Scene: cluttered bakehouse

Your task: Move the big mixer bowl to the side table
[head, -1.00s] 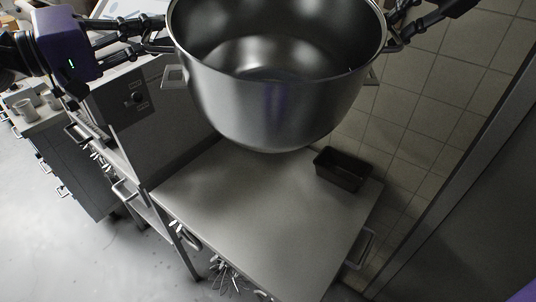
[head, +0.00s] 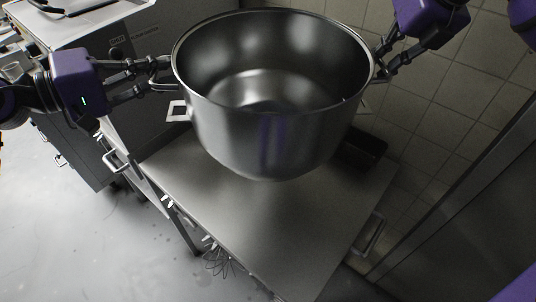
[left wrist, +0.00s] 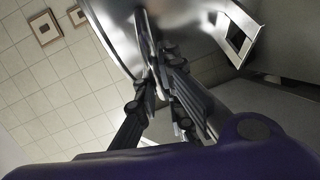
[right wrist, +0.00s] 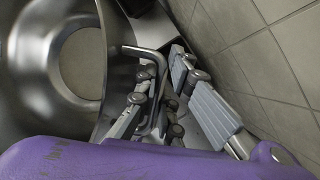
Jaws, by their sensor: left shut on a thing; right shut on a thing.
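The big steel mixer bowl (head: 310,135) hangs upright between my two grippers, over the steel side table (head: 225,220). Its inside looks empty. My left gripper (head: 168,74) is shut on the bowl's left rim or handle; the left wrist view shows its fingers (left wrist: 157,62) against the bowl's edge. My right gripper (head: 380,68) is shut at the right side; in the right wrist view its fingers (right wrist: 165,85) close around a bent metal handle. The bowl's underside is hidden, so I cannot tell how large the gap to the tabletop is.
A dark loaf tin (head: 366,150) sits on the table's right back part, partly hidden behind the bowl. A whisk (head: 218,262) hangs at the table's front edge. A tiled wall (head: 430,110) stands at right. The table's front part is clear.

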